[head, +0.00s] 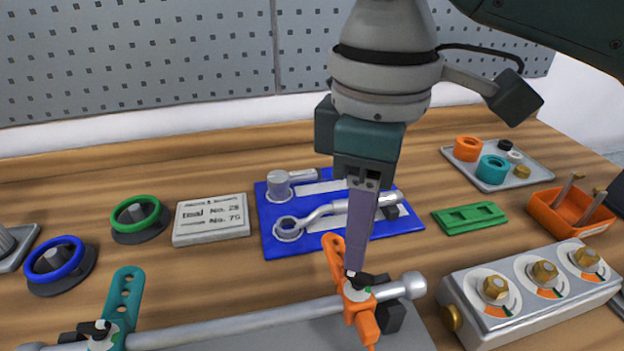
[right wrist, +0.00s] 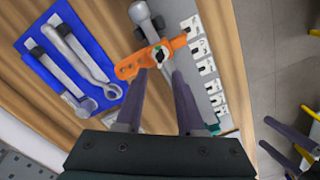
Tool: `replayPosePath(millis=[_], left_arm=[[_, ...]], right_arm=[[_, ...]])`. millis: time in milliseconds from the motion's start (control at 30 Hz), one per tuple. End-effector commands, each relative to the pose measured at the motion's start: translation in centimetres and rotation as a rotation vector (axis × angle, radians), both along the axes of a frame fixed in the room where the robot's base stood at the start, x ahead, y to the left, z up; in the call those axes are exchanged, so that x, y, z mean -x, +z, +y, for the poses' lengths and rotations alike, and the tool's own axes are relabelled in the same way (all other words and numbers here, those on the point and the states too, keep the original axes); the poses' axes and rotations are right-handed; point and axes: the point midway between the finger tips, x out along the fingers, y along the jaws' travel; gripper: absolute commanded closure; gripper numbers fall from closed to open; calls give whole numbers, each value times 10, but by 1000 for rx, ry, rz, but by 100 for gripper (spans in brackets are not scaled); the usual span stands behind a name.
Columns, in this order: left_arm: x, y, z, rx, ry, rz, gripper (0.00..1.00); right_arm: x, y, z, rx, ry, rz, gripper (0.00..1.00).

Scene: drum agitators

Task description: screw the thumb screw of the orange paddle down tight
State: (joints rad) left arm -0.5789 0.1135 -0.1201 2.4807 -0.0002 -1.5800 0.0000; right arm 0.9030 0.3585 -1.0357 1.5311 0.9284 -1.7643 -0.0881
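The orange paddle (head: 335,252) is on the metal shaft (head: 230,324), near its right end. Its small dark thumb screw (head: 354,281), with a pale top and a green mark beside it, is right under my right gripper (head: 356,268). In the right wrist view the two purple fingers of this gripper (right wrist: 160,71) stand apart, one each side of the screw (right wrist: 159,54); contact cannot be made out. The teal paddle (head: 122,298) is further left on the shaft. At the lower right of the wrist view, two separate purple bars look like my left gripper's fingers (right wrist: 264,131).
A blue tray (head: 270,236) with tools lies behind the shaft. A silver block with brass knobs (head: 530,288) stands at the right. A green plate (head: 468,217), an orange bin (head: 571,213) and a grey tray of collars (head: 528,173) lie further back.

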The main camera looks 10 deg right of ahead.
Motion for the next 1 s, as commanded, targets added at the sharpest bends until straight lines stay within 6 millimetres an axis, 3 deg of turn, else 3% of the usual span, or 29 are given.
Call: replayPosePath(millis=[100,233,633,900,1000], left_arm=[[0,-2,1,-4,-3,0,0],[0,-3,2,-8,-5,1,0],[1,-4,3,-10,-6,2,0],[1,-4,2,-9,-6,2,0],[1,-4,2,-7,-4,2,0]], right_arm=[[1,-23,0,2,0,3,62],[0,-40,0,-1,-1,1,62],[0,-50,0,-1,1,-2,62],[0,-49,0,-1,1,-2,93],[0,-49,0,-1,1,-2,100]])
